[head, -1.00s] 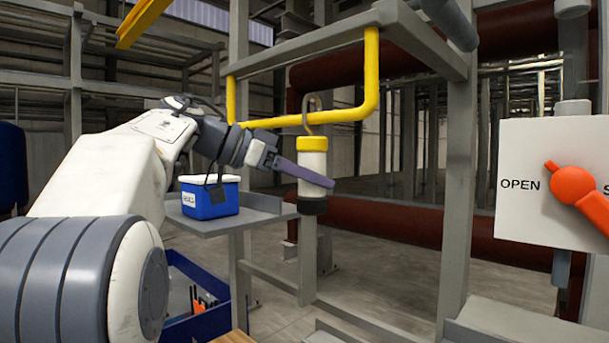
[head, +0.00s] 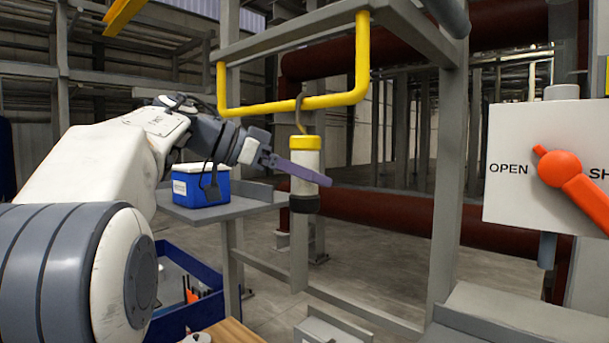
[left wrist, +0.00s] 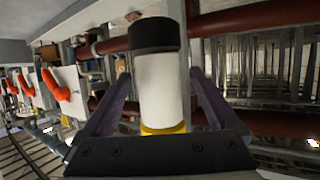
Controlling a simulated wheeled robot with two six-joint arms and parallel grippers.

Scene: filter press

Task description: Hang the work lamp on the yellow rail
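The work lamp (head: 305,162) is a white cylinder with a yellow collar, a black end at the bottom and a grey hook on top. It hangs close to upright below the yellow rail (head: 250,109), with its hook over the rail's horizontal bar. My left gripper (head: 312,175) is level with the lamp's white body, one purple finger passing in front of it. In the left wrist view the lamp (left wrist: 163,88) is between the two fingers (left wrist: 158,75), with a narrow gap on each side, so the gripper looks open around it. My right gripper is out of view.
A blue-and-white box (head: 200,187) stands on a grey shelf (head: 240,207) behind my left arm. A panel with an orange handle (head: 572,178) is at the right. Grey posts frame the rail. A blue bin (head: 180,318) is below. Space beneath the lamp is clear.

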